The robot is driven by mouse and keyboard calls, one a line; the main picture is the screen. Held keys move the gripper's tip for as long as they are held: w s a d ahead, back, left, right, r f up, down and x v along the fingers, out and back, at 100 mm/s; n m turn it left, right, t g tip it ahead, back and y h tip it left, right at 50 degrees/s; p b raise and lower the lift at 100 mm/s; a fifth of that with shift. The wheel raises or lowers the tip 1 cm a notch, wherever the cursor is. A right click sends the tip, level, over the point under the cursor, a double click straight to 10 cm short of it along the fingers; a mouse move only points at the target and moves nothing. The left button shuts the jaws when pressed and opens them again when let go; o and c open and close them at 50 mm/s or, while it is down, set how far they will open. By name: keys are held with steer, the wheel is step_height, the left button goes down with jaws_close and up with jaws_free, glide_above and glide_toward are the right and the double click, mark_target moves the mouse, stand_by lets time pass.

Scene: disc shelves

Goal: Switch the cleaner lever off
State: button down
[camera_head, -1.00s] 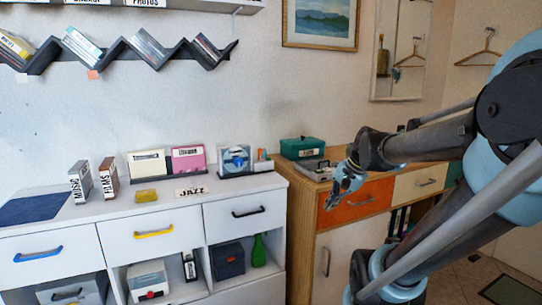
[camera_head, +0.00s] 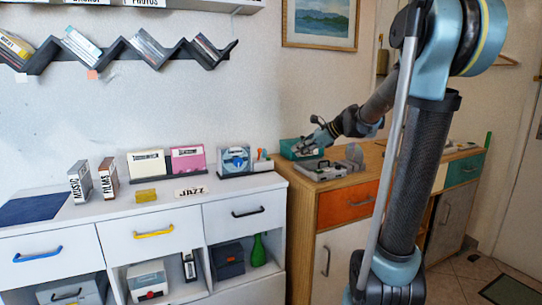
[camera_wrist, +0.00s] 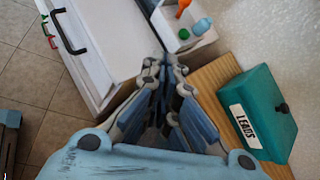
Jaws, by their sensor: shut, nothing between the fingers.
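A low grey device (camera_head: 326,170) lies on the wooden cabinet top, with a small upright grey part (camera_head: 354,155) at its right end. It may be the cleaner; I cannot make out a lever or its position. My gripper (camera_head: 304,148) is above the left end of the cabinet, in front of the teal box (camera_head: 288,149). In the wrist view my gripper (camera_wrist: 167,68) is shut and empty, beside the teal box (camera_wrist: 265,98) labelled LEADS. The grey device is not visible in the wrist view.
A white box with small bottles (camera_wrist: 188,28) stands on the white dresser (camera_head: 235,187), beyond my fingertips in the wrist view. The dresser also carries disc holders (camera_head: 186,158). The wooden cabinet has an orange drawer (camera_head: 345,203). A framed picture (camera_head: 320,22) hangs above.

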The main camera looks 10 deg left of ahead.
mark_target(259, 154)
steer(key=shift+w+a+r+m, duration=0.2)
steer(key=shift+w+m, duration=0.1)
steer(key=shift+w, duration=0.2)
steer(key=shift+w+a+r+m, duration=0.2)
steer(key=shift+w+m, duration=0.1)
steer(key=shift+w, duration=0.2)
steer(key=shift+a+y, duration=0.1)
steer(key=shift+y, duration=0.2)
steer(key=x, duration=1)
steer(key=shift+w, duration=0.1)
steer(key=shift+w+a+r, duration=0.1)
steer(key=shift+a+r, duration=0.05)
steer(key=shift+a, duration=0.4)
steer(key=shift+w+a+r, duration=0.1)
steer(key=shift+a, duration=0.4)
steer(key=shift+w+a+r, duration=0.15)
steer(key=shift+w+a, duration=0.05)
steer(key=shift+a, duration=0.55)
steer(key=shift+w+d+r, duration=0.1)
steer(key=shift+d, duration=0.05)
